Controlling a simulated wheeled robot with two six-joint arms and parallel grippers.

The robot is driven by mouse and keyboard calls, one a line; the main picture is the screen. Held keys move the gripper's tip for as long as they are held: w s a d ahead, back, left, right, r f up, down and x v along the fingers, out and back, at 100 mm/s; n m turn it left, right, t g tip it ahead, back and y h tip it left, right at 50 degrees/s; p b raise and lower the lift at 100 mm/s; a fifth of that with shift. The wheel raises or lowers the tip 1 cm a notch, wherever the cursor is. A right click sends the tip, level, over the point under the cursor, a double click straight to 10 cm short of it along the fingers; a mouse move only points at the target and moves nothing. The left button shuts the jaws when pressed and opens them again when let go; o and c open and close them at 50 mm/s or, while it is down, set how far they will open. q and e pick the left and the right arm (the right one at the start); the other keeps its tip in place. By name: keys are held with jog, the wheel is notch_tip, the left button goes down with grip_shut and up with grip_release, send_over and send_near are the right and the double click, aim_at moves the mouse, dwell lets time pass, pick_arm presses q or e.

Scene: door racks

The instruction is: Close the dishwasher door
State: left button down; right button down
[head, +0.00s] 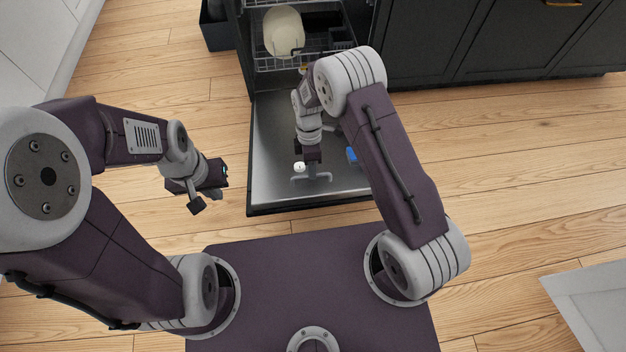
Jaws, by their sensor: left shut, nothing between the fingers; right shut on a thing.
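The dishwasher door (274,170) is folded down and open, its steel inner face upward, in front of the dark cabinets. My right gripper (311,178) points down over the front part of the door's inner face. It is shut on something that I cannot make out. I cannot tell whether it touches the door. My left gripper (206,199) is shut and empty, to the left of the door and apart from it. My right arm hides part of the door's right side.
The lower rack (275,62) holds a pale plate (284,32) inside the dishwasher. A small blue item (352,155) shows on the door beside my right arm. A dark bin-like object (216,34) stands left of the dishwasher. Wooden floor (500,150) to the right is clear.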

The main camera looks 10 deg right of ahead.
jog(key=w+r+p, duration=0.5)
jog(key=w+r, duration=0.3)
jog(key=r, duration=0.3)
jog(key=shift+r+t, duration=0.25)
jog(key=shift+t, duration=0.05)
jog(key=shift+d, duration=0.1)
jog(key=c, duration=1.7)
grip_release()
jog(key=shift+o, duration=1.1)
jog(key=shift+w+f, duration=0.1)
jog(key=shift+f, duration=0.15)
jog(key=shift+r, duration=0.1)
notch_tip(320, 180, up, 9)
jog(key=w+p, duration=0.1)
jog(key=p, duration=0.3)
jog(key=shift+w, duration=0.3)
